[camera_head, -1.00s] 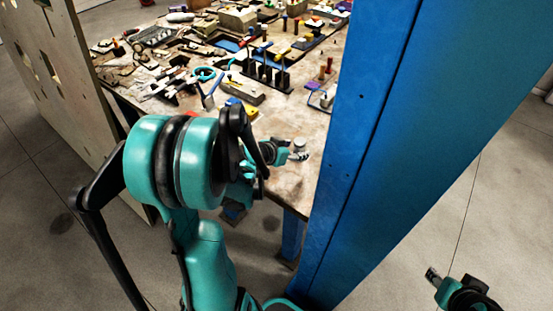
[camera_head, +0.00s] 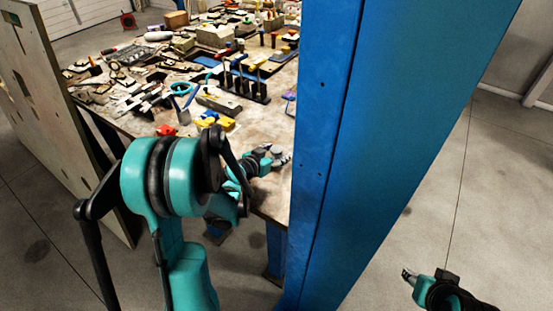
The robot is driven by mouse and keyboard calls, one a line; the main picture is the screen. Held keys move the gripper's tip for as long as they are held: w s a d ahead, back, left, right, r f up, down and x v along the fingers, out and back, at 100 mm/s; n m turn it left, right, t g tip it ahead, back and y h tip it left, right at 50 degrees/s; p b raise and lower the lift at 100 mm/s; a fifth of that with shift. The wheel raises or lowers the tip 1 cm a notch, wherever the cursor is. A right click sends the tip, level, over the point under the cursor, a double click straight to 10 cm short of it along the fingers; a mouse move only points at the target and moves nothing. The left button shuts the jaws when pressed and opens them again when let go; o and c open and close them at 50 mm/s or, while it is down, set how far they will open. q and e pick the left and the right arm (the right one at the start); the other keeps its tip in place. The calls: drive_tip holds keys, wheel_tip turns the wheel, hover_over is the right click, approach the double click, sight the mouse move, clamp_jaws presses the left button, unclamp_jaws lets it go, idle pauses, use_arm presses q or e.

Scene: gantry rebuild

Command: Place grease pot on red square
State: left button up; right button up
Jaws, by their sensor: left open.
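My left gripper (camera_head: 268,157) is open at the table's near right edge, low over the tabletop. A small silver-grey object (camera_head: 282,159), possibly the grease pot, stands right at its fingertips, partly hidden by the gripper and beside the blue column. I cannot tell whether it is between the fingers. My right gripper (camera_head: 408,275) is at the lower right, over the floor and away from the table; its fingers are too small to read. I cannot make out a red square on the table.
The worn table (camera_head: 262,128) is crowded with tools and parts toward the back. A tall blue column (camera_head: 335,130) stands at its right and hides part of it. A pale board (camera_head: 50,110) stands at the left. The tabletop near my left gripper is fairly clear.

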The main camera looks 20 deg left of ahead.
use_arm(q)
drive_tip(key=shift+s+r, duration=0.1)
drive_tip(key=shift+c, duration=0.4)
clamp_jaws()
